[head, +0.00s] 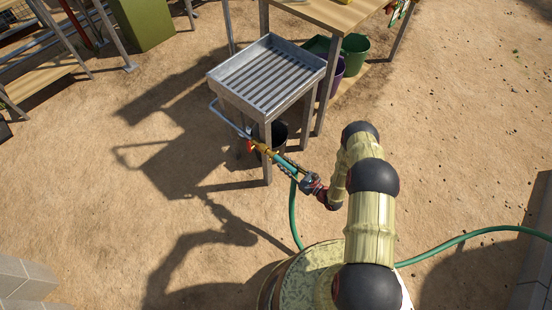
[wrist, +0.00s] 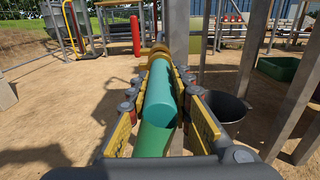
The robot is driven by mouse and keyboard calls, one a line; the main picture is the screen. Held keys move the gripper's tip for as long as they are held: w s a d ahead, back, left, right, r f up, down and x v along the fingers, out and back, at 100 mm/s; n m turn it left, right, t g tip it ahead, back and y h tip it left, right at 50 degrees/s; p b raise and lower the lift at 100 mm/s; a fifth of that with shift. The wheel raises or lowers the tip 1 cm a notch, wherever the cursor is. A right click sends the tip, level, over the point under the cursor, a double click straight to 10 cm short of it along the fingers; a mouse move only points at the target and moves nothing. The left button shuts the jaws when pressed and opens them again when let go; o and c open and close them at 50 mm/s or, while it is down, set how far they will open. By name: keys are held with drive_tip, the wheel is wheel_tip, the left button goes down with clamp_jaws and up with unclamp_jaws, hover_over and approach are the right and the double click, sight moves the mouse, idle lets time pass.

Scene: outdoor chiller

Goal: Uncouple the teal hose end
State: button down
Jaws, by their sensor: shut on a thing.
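The teal hose end (head: 283,164) lies in line with a brass fitting (head: 262,148) below the slatted metal tray. In the wrist view the teal hose end (wrist: 161,95) runs lengthwise between the fingers, with the brass fitting (wrist: 158,52) at its far end. The two look joined, but the exact joint is too small to tell. My gripper (head: 284,161) is shut on the teal hose end, with a yellow-padded finger on each side. The green hose (head: 293,215) hangs from the near end down to the ground.
The slatted metal tray (head: 214,76) stands on metal legs just above and behind the fitting. A dark bucket (head: 280,134) sits under it. A wooden table (head: 345,14) with green and purple buckets is behind. Open sandy ground lies left and right.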

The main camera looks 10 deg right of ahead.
sight(295, 173)
drive_tip(key=shift+v, duration=1.7)
drive_tip(key=c, duration=2.2)
unclamp_jaws()
drive_tip(key=c, duration=0.4)
clamp_jaws()
